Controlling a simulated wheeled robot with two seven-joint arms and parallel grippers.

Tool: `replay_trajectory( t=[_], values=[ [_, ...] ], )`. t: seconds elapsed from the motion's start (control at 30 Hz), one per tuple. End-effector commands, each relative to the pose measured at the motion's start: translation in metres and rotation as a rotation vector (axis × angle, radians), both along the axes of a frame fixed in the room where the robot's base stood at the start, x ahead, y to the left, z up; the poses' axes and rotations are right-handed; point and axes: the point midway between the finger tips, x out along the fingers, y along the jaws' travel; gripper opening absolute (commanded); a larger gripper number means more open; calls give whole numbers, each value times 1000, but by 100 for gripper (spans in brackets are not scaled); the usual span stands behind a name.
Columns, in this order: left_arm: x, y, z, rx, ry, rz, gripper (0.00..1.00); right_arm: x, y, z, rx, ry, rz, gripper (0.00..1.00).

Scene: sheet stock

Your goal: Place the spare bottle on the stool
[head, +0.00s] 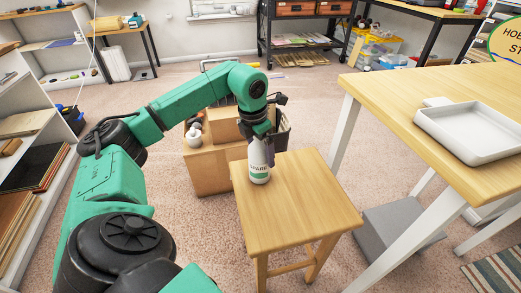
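The spare bottle (260,167) is white with a green label band and some dark lettering. It stands upright over the back left part of the wooden stool's seat (300,215). Its base seems to meet the seat, but I cannot tell if it rests there or hangs just above. My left gripper (261,136) points down at the bottle's top and covers it. Its fingers are too small and dark to show whether they are closed on the bottle. My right gripper is not in view.
A wooden table (440,97) with a grey tray (472,130) stands at the right. A cardboard box (208,165) with items is behind the stool. A grey box (395,228) lies under the table. White shelves (40,90) line the left. Most of the stool seat is clear.

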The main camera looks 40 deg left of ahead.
Motion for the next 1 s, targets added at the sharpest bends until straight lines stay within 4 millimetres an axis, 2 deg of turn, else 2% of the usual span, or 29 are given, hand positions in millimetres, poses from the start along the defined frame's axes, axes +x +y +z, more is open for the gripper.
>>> replay_trajectory(
  t=[0.17, 0.4, 0.53, 0.67, 1.0],
  values=[
    [-1, 0, 20, -1, -5, 0, 100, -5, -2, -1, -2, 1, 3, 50],
    [-11, 2, 87, 0, -5, 0, 100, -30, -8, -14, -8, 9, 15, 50],
    [-15, 3, 113, -1, -4, 0, 100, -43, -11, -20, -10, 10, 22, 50],
    [-17, 4, 122, -1, -1, 0, 100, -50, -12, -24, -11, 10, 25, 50],
    [-17, 4, 121, 0, 0, 0, 100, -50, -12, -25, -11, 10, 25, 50]
  ],
)
